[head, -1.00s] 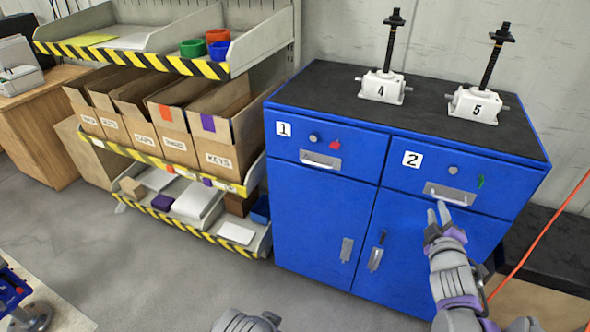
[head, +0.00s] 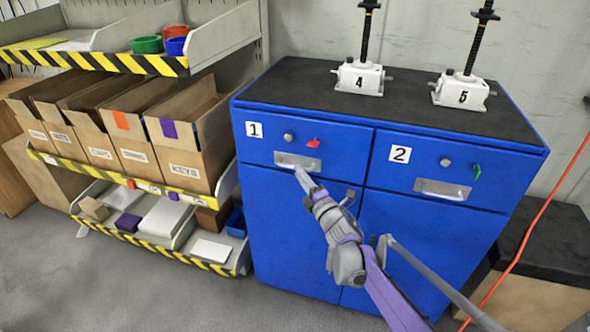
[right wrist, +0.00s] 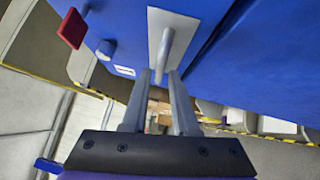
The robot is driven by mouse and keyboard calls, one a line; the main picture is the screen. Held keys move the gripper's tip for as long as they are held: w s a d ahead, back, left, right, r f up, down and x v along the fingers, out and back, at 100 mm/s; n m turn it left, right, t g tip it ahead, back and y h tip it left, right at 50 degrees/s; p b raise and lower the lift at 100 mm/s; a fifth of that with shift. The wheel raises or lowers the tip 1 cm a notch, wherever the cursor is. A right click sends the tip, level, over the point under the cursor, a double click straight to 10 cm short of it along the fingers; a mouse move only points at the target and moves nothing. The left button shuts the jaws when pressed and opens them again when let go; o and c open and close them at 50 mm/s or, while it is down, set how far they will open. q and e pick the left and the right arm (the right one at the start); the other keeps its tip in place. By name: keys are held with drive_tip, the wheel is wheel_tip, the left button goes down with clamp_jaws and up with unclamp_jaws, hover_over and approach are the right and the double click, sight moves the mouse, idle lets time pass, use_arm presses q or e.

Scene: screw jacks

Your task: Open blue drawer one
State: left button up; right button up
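Blue drawer one (head: 350,158), marked 1, is the upper left drawer of the blue cabinet and sits flush, closed. Its pale handle (head: 297,162) is on a grey plate, with a round knob (head: 289,137) and a red tag (head: 313,142) above. My right gripper (head: 302,176) reaches to this handle. In the right wrist view, the handle (right wrist: 162,48) lies in line with the gap between the fingertips (right wrist: 160,75). The fingers are apart, with a gap showing between them; contact with the handle cannot be told. My left gripper is out of view.
Drawer 2 (head: 400,180) is closed on the right, with a green tag (head: 477,172). Screw jacks 4 (head: 360,80) and 5 (head: 461,92) stand on the cabinet top. A shelf rack with boxes (head: 178,158) stands left. An orange cable (head: 535,222) hangs at right.

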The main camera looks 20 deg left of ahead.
drive_tip(key=shift+x, duration=1.75)
clamp_jaws()
